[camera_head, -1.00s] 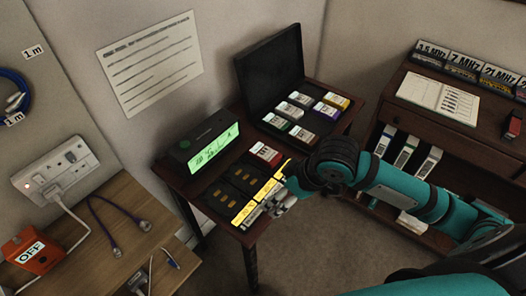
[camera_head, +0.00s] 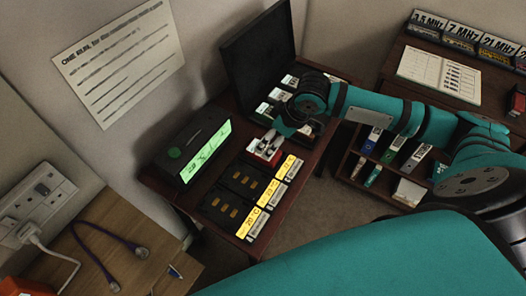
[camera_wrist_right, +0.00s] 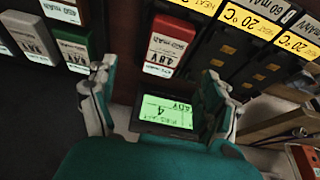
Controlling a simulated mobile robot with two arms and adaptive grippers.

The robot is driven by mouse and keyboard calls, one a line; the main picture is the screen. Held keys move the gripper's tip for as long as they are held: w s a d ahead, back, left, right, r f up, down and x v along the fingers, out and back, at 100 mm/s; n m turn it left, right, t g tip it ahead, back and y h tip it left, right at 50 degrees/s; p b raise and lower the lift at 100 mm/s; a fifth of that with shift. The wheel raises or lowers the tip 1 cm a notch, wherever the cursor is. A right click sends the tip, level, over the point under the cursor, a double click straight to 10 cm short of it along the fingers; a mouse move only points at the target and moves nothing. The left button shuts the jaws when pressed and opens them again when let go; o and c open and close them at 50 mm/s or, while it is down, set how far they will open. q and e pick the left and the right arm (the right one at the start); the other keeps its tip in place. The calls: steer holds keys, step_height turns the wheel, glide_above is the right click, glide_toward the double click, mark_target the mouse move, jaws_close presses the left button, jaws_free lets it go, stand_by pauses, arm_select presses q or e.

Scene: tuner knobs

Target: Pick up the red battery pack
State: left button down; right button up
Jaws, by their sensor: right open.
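The red battery pack (camera_head: 264,154) has a white label and stands on the dark wooden table, between the open black case and the charger bays. In the right wrist view the red pack (camera_wrist_right: 172,42) lies ahead of the fingers, within the span between them. My right gripper (camera_head: 272,137) is at the pack in the head view and partly covers it. In the wrist view the right gripper (camera_wrist_right: 160,74) is open, with nothing between its fingers. My left gripper is not in view.
The black case (camera_head: 257,62) holds several packs, partly hidden by my right arm. A green-lit display unit (camera_head: 205,150) stands left of the red pack. Charger bays (camera_head: 231,195) with yellow labels (camera_head: 252,221) lie in front. A shelf with binders (camera_head: 391,150) stands at right.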

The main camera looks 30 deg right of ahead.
mark_target(264, 151)
steer(key=shift+x, duration=1.15)
steer(key=shift+w+a+f, duration=0.1)
steer(key=shift+a+f, duration=0.05)
steer(key=shift+f, duration=0.2)
steer(key=x, duration=0.3)
steer(key=shift+a+f, duration=0.2)
steer(key=shift+f, duration=0.1)
steer(key=shift+w+f, duration=0.15)
steer(key=shift+f, duration=0.2)
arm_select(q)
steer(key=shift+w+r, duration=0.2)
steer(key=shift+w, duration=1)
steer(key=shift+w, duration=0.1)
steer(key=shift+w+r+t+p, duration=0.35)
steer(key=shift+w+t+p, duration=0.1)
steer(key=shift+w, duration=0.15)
arm_select(e)
steer(key=shift+f, duration=0.1)
